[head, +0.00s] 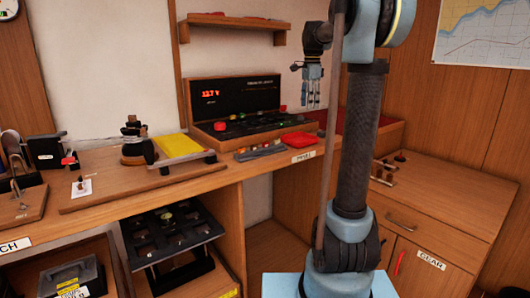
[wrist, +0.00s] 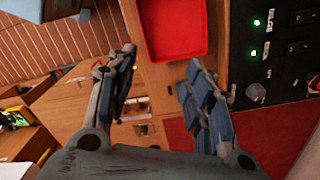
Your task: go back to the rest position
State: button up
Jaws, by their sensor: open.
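My gripper (head: 312,82) hangs fingers down in the head view, high in front of the pale wall and to the right of the instrument panel (head: 247,97). My arm stands upright in the right middle of that view. In the wrist view my gripper (wrist: 160,68) has its two blue-padded fingers spread apart with nothing between them. It is open and clear of the counter. A red tray (wrist: 175,28) shows beyond the fingers, and the panel's switches with green lights (wrist: 257,50) show at the right.
A small shelf (head: 235,22) is on the wall above the panel. A cabinet labelled GEAR (head: 431,260) stands at the right.

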jog(key=s+f+n+t, duration=0.1)
jog(key=s+f+n, duration=0.4)
jog(key=s, duration=0.6)
jog(key=s+f+n, duration=0.4)
jog(key=s+f, duration=0.3)
jog(key=s, duration=0.4)
jog(key=s+f+n+t, duration=0.1)
jog(key=s+f+n, duration=0.6)
jog(key=s+f, duration=0.7)
notch_tip(320, 180, down, 4)
jog(key=shift+s+d+f, duration=0.2)
jog(key=shift+s+d, duration=0.05)
jog(key=shift+s, duration=0.15)
jog(key=shift+w+f, duration=0.2)
jog(key=shift+w, duration=0.3)
